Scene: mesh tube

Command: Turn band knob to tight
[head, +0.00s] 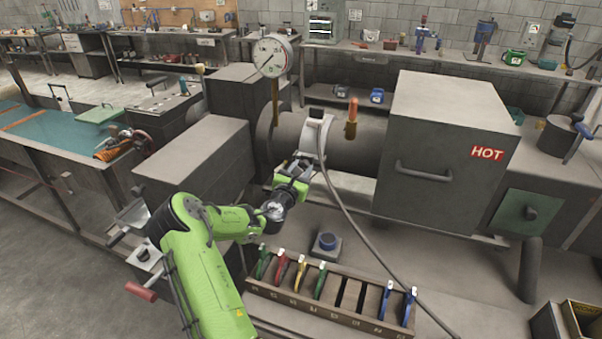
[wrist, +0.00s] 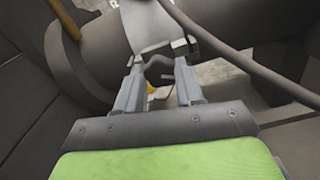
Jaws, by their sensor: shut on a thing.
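A pale band (head: 322,138) wraps around the grey horizontal tube (head: 352,143), with a black box (head: 316,113) on its top. My gripper (head: 301,163) is at the front lower side of the band. In the wrist view, the band (wrist: 146,22) runs down to my fingertips (wrist: 159,55), which stand a little apart at its lower end. They are shut on the band knob, which is mostly hidden between them. The knob's setting cannot be read.
A dial gauge (head: 272,55) rises left of the band. A box marked HOT (head: 440,130) stands right.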

